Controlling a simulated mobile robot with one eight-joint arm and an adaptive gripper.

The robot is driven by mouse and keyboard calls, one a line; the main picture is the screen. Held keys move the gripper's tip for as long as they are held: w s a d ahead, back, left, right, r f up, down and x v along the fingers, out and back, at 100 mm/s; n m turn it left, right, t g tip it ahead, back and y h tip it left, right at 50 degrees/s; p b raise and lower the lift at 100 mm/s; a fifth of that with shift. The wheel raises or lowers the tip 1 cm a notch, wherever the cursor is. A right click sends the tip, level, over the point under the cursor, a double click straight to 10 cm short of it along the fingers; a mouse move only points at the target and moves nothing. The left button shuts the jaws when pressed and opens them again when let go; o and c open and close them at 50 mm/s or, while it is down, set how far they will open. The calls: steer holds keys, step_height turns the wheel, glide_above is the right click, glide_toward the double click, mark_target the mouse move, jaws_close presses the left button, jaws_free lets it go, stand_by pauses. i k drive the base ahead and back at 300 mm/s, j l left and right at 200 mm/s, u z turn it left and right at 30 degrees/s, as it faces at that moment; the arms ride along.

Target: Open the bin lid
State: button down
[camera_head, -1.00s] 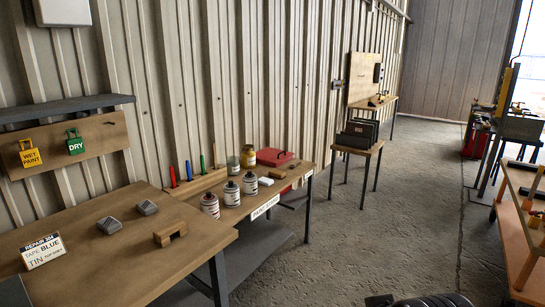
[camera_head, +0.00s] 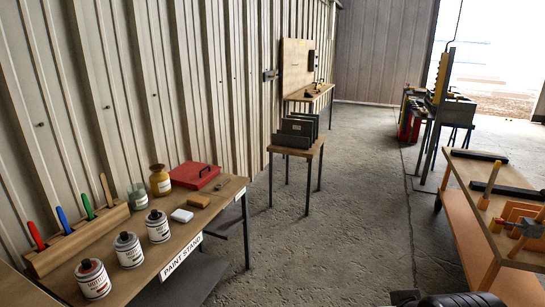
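No bin with a lid can be made out for certain. A flat red box (camera_head: 195,175) with a dark handle on top lies closed at the back of the paint stand. Red containers (camera_head: 410,126) stand on the floor by the far rack, too small to tell whether any has a lid. A dark part of my arm or gripper (camera_head: 452,299) shows at the bottom edge, far from both. Its fingertips are cut off or hidden, and I see nothing held.
The paint stand (camera_head: 203,228) carries paint cans (camera_head: 128,250), jars and coloured-handled tools. A small table (camera_head: 297,151) holds dark upright panels. An orange-and-wood cart (camera_head: 462,215) stands at right. The concrete floor (camera_head: 350,220) between them is clear.

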mark_target(192, 173)
steer(key=i+z, duration=0.15)
steer(key=i, duration=2.15)
steer(key=i+l+u, duration=0.15)
steer(key=i+u, duration=0.35)
steer(key=i, duration=0.15)
steer(key=i+l+u, duration=0.5)
steer(key=i, duration=0.15)
steer(key=i+l+u, duration=0.95)
steer(key=l, duration=0.5)
steer(key=k+j, duration=0.05)
